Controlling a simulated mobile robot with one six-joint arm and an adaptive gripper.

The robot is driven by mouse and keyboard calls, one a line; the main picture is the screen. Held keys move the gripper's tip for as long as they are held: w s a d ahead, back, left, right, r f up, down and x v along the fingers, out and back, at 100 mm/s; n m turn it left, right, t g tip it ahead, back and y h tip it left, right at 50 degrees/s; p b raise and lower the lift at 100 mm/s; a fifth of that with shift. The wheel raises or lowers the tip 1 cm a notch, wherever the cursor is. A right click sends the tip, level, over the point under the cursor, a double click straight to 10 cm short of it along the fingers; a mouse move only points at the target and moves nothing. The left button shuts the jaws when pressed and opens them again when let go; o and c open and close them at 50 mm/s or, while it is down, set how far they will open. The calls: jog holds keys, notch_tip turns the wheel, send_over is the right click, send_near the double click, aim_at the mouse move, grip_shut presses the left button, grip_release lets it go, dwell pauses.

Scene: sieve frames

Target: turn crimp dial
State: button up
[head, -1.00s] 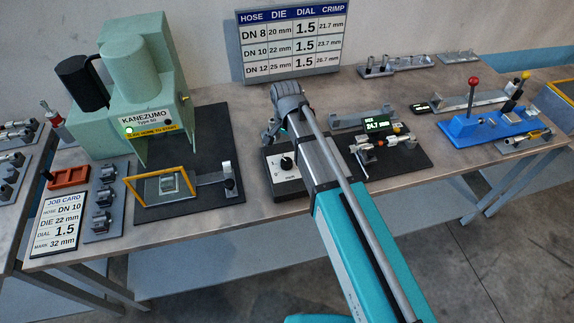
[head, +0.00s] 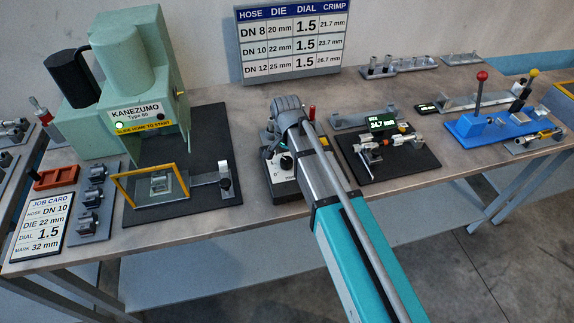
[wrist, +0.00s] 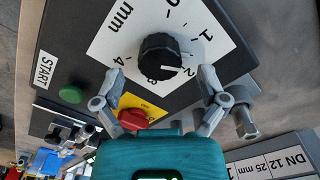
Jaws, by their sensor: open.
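The crimp dial (wrist: 158,56) is a black ribbed knob on a white scale in the wrist view. Its white pointer line points close to the 2. The dial also shows on its grey control box in the head view (head: 286,162), partly hidden by my arm. My gripper (wrist: 160,76) is open and empty, one finger to each side just below the knob in the wrist view, apart from it. In the head view my gripper (head: 271,150) hangs over the box. The job card (head: 43,227) reads hose DN 10, die 22 mm, dial 1.5.
A green START button (wrist: 71,94) and a red button on yellow (wrist: 143,118) sit near the dial. The green Kanezumo press (head: 135,80) stands left of the box. A gauge station (head: 385,150) is close on the right. A settings chart (head: 293,42) stands behind.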

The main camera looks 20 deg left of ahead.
jog(key=shift+f+b, duration=0.8)
jog(key=shift+f, duration=0.35)
jog(key=c, duration=1.1)
jog(key=shift+c, duration=0.2)
jog(key=shift+n, duration=0.3)
jog(key=n, duration=1.1)
